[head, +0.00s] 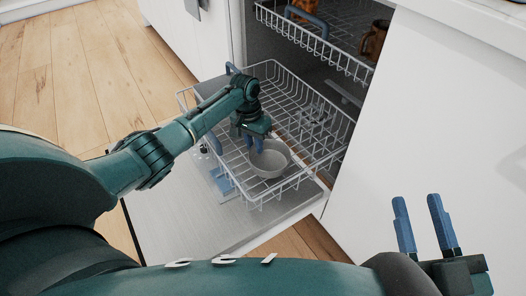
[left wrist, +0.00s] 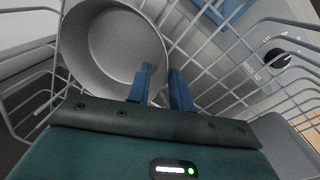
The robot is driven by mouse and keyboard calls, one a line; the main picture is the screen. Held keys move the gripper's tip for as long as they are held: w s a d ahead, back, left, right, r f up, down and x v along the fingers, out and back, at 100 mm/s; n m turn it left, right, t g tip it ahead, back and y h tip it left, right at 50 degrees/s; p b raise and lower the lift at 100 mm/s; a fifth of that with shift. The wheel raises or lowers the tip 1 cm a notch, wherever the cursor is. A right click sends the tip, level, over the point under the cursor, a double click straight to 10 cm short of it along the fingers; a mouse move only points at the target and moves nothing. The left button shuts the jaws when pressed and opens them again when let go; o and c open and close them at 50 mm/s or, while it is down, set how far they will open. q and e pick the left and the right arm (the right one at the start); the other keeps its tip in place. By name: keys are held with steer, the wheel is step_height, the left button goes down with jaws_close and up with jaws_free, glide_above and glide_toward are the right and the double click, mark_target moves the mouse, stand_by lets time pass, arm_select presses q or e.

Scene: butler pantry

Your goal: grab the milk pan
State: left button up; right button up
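The milk pan is a plain grey round pan (head: 268,162) sitting in the lower dishwasher rack. It also fills the upper left of the left wrist view (left wrist: 112,45), its hollow inside facing the camera; no handle shows clearly. My left gripper (head: 254,145) points down at the pan's left rim. In the left wrist view its blue fingers (left wrist: 163,72) are partly apart, one over the pan's inside and one beyond its rim, with a narrow gap between them. Whether they touch the wall is unclear. My right gripper (head: 427,225) is open and empty at lower right, away from the rack.
The lower rack (head: 333,118) is pulled out over the open dishwasher door (head: 172,218), its wires surrounding the pan. The upper rack (head: 314,44) holds a brown item (head: 375,40). A white cabinet front (head: 425,120) stands at right. Wooden floor (head: 85,65) is clear at upper left.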

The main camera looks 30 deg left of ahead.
arm_select(q)
jaws_close()
stand_by(0.3)
